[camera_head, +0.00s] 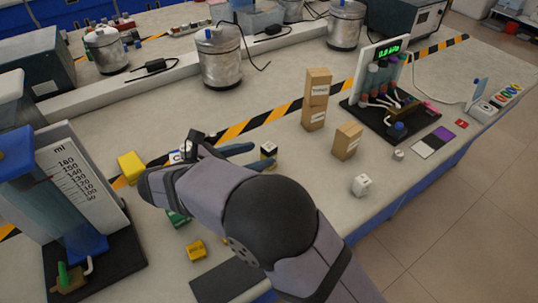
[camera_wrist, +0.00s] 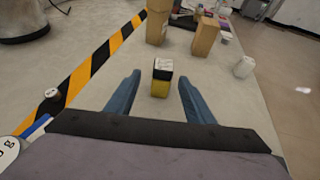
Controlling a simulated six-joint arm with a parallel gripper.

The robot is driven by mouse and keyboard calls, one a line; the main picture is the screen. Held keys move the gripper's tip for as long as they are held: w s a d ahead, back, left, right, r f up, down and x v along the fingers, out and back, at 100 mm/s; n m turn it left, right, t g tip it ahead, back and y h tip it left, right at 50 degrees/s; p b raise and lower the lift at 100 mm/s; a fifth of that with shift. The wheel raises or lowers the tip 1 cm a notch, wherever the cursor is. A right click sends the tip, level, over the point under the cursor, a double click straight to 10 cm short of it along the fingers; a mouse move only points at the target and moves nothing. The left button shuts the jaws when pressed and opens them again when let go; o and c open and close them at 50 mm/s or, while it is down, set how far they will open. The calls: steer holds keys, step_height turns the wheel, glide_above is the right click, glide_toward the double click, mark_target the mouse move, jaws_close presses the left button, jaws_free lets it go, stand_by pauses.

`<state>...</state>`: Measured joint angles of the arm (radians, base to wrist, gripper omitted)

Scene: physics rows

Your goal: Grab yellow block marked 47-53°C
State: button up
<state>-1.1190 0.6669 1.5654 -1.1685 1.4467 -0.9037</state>
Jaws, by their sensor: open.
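A small block with a yellow lower part, a black band and a pale marked top (camera_wrist: 161,86) stands on the bench in the wrist view. Its marking is too small to read. It also shows in the head view (camera_head: 268,149), partly hidden by my gripper. My gripper (camera_head: 261,156) is open and empty, its two blue fingers pointing at this block. In the wrist view the block appears between the fingertips; I cannot tell whether it is within their reach. A plain yellow block (camera_head: 131,166) lies left of my arm, and a yellow piece (camera_head: 196,250) lies nearer the front.
A display stand with tubes (camera_head: 388,85) is farther right. A measuring device (camera_head: 75,185) stands at left.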

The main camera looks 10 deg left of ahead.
mark_target(264, 152)
steer(key=shift+x, duration=2.55)
steer(key=shift+d+r, duration=0.15)
steer(key=shift+d, duration=0.05)
steer(key=c, duration=1.1)
